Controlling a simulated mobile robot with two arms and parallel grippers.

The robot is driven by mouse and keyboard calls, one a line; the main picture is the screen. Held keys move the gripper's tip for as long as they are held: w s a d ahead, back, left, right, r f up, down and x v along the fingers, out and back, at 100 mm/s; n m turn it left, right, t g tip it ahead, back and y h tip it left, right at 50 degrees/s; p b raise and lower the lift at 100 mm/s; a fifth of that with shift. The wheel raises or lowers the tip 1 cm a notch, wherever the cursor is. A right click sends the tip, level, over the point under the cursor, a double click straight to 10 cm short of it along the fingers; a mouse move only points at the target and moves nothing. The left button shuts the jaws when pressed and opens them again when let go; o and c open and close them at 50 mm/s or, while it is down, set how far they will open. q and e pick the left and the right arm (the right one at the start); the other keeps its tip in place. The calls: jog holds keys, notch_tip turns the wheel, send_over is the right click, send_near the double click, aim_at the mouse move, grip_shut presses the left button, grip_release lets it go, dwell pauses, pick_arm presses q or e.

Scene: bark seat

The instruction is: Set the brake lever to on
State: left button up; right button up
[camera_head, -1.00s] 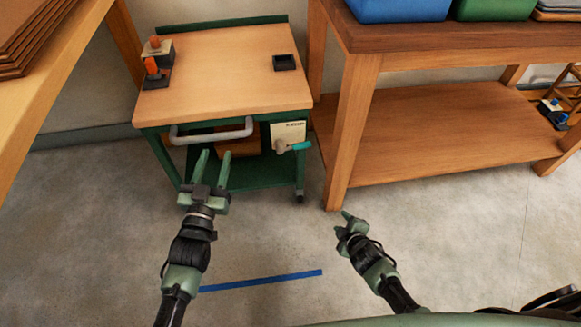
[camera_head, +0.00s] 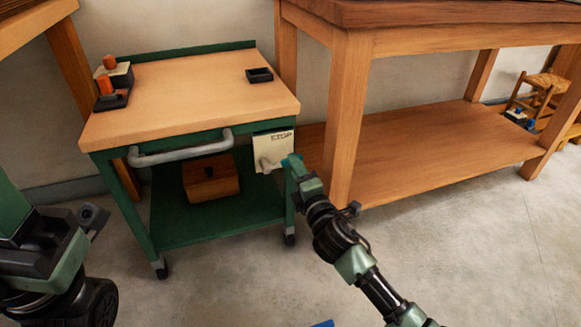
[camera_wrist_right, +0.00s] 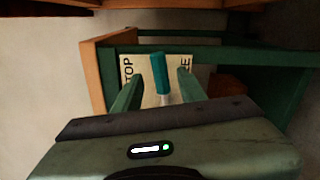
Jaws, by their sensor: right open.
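The brake lever has a teal handle (camera_wrist_right: 160,72) on a grey hub (camera_head: 266,163). It is mounted on a pale plate (camera_head: 273,145) at the right front of the green cart. In the head view, my right gripper (camera_head: 295,169) covers part of the handle. My left arm fills the lower left corner; its jaw state is unclear.
The cart (camera_head: 200,90) has a wooden top, a grey front handle (camera_head: 180,152) and a wooden box (camera_head: 210,178) on its lower shelf. A workbench leg (camera_head: 347,120) stands close right of my right gripper. Open floor lies in front.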

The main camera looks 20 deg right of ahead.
jog(key=shift+w+a+b, duration=0.1)
jog(key=shift+w+b, duration=0.55)
jog(key=shift+w, duration=1.4)
grip_shut()
jog(key=shift+f, duration=0.1)
